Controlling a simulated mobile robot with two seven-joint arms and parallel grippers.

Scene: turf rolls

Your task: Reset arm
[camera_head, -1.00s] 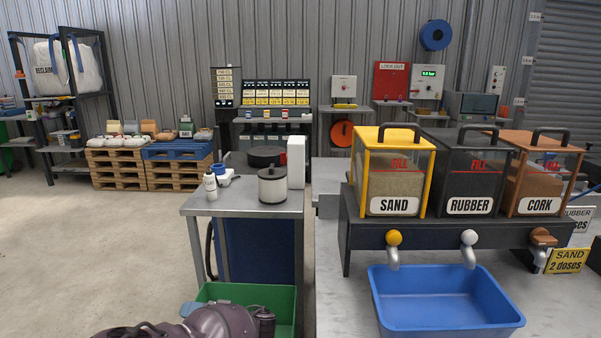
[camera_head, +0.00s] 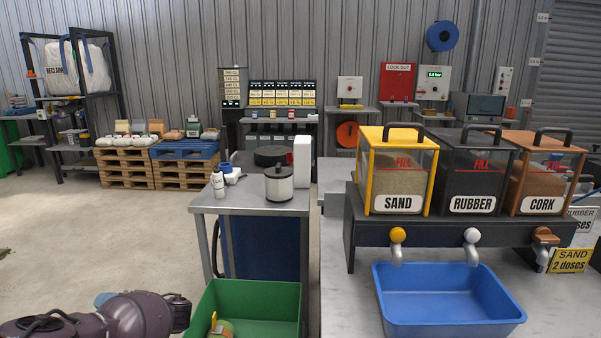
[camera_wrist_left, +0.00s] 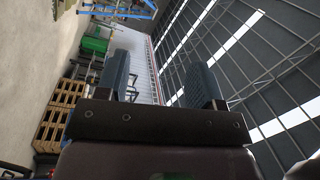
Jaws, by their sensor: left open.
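My left arm comes in at the bottom left of the head view, but its gripper is outside that view. In the left wrist view my left gripper (camera_wrist_left: 162,80) is open, with its two dark fingers apart and nothing between them. Beyond the fingers that view shows the wall, the roof beams and the floor, tilted sideways. My right gripper is in neither view.
A green bin (camera_head: 258,300) with a small item (camera_head: 221,329) in it stands right of my left arm. A metal table (camera_head: 252,201) holds a canister (camera_head: 279,184). A blue tub (camera_head: 447,302) sits below the sand (camera_head: 397,177), rubber and cork dispensers. Open floor lies left.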

